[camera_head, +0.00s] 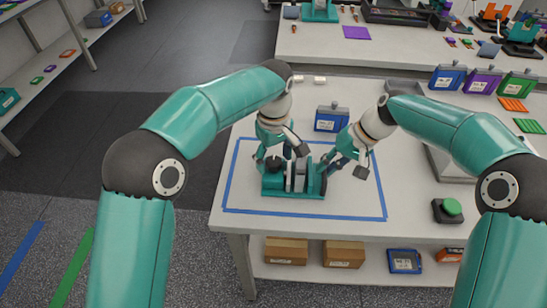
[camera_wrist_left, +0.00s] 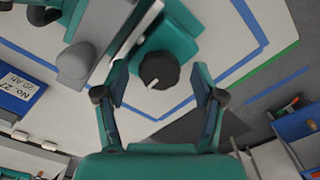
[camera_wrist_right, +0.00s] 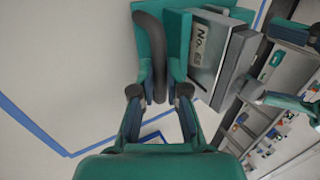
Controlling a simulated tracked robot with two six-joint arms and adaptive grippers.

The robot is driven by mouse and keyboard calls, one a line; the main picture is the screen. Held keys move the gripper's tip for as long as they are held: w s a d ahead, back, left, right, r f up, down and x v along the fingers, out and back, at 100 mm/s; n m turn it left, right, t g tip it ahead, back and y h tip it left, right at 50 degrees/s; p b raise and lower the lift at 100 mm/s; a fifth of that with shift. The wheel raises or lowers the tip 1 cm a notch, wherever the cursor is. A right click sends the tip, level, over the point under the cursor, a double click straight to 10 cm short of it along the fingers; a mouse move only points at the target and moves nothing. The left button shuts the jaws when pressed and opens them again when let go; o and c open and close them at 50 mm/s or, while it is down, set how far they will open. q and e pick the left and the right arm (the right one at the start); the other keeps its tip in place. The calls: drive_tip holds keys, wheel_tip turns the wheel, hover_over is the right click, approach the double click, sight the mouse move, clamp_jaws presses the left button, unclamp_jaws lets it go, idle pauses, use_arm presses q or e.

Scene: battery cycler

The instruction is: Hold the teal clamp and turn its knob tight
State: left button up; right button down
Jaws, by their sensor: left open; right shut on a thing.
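The teal clamp (camera_head: 293,193) stands on the table inside a blue tape outline, with a grey block (camera_wrist_right: 218,62) between its plates. Its black knob (camera_wrist_left: 158,70) has a white mark and is at the clamp's left end in the head view. My left gripper (camera_head: 276,160) is open, with its fingers apart on both sides of the knob in the left wrist view. My right gripper (camera_head: 328,165) is at the clamp's right end, shut on its dark curved handle (camera_wrist_right: 153,45). The exact finger contact is partly hidden.
A blue box (camera_head: 331,118) stands just behind the clamp. A green button (camera_head: 452,207) is at the table's right. Blue, purple and green boxes (camera_head: 483,81) stand at the back right. Bare table lies in front of the clamp.

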use_arm(q)
drive_tip(key=shift+f, duration=0.15)
drive_tip(key=c, duration=1.2)
drive_tip(key=shift+o, duration=0.2)
drive_tip(key=shift+m, duration=0.3)
drive_tip(key=m, duration=0.5)
drive_tip(key=shift+a, duration=0.1)
drive_tip(key=m, duration=0.6)
drive_tip(key=shift+m, duration=0.4)
use_arm(e)
drive_tip(key=shift+f, duration=0.1)
use_arm(q)
drive_tip(key=m, duration=0.7)
drive_tip(key=shift+a, duration=0.15)
use_arm(e)
drive_tip(key=shift+d, duration=0.1)
use_arm(q)
drive_tip(key=m, duration=0.5)
drive_tip(key=shift+w, duration=0.1)
drive_tip(key=shift+m, duration=0.3)
